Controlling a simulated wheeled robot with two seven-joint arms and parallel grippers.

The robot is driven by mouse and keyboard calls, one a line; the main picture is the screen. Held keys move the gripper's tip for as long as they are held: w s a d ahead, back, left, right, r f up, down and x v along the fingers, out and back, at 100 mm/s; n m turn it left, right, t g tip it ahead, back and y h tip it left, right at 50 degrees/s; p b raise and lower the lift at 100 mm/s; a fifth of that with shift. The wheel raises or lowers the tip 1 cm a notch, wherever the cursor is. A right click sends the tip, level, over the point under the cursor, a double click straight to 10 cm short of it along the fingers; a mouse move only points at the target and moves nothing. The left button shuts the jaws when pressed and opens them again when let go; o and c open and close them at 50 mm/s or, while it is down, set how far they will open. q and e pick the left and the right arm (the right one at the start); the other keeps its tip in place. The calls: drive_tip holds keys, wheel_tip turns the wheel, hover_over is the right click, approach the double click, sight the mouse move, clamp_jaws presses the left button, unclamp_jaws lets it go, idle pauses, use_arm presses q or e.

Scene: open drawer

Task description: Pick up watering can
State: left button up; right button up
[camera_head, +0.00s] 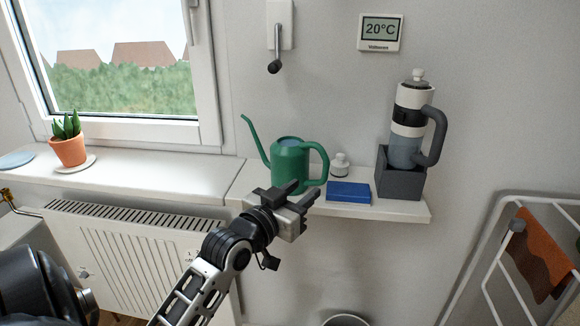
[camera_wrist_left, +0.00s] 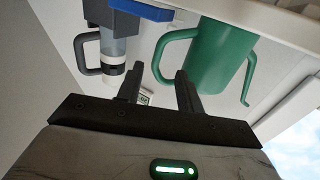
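The green watering can (camera_head: 291,165) stands upright on the white shelf (camera_head: 400,209), its spout to the left and its handle to the right. In the left wrist view, which is upside down, the can (camera_wrist_left: 220,58) is at upper right, with its handle beyond the gap between my fingers. My left gripper (camera_head: 301,191) is in front of the can's lower right side, below the handle, and hides part of the shelf edge. Its two fingers (camera_wrist_left: 158,88) are apart with nothing held between them. I cannot tell whether they touch the can. My right gripper is not in view.
A blue box (camera_head: 348,192) and a small white object (camera_head: 340,166) are right of the can. A grey holder (camera_head: 400,180) with a coffee-maker-like vessel (camera_head: 408,125) stands farther right. A potted plant (camera_head: 68,142) is on the left sill. A radiator (camera_head: 130,245) is below.

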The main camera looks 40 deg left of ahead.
sight(323, 173)
use_arm(q)
drive_tip(key=w, duration=0.4)
drive_tip(key=shift+w+a, duration=0.1)
drive_tip(key=shift+w, duration=0.05)
drive_tip(key=w+p, duration=0.1)
drive_tip(key=w, duration=0.4)
drive_tip(key=shift+w+a, duration=0.1)
clamp_jaws()
drive_tip(key=shift+r, duration=0.2)
